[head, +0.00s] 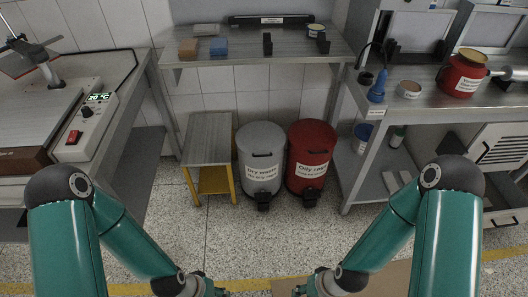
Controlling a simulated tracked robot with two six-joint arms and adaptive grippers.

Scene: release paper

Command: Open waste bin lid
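A grey waste bin (250,160) labelled "Dry waste" stands on the floor at the middle of the head view. A red waste bin (322,157) labelled "Oily rags" stands right beside it. The grey lid (261,135) and the red lid (312,132) both look shut. Each bin has a dark pedal at its front foot: the grey bin's pedal (263,198) and the red bin's pedal (310,194). My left gripper (221,291) and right gripper (299,290) are at the bottom edge, apart from the bins. Both are mostly cut off, so their opening is unclear.
A small step stool (208,150) with yellow legs stands left of the grey bin. A shelf table (235,71) stands behind, above the bins. A workbench (398,123) is close to the right of the red bin. The speckled floor (240,235) before the bins is clear.

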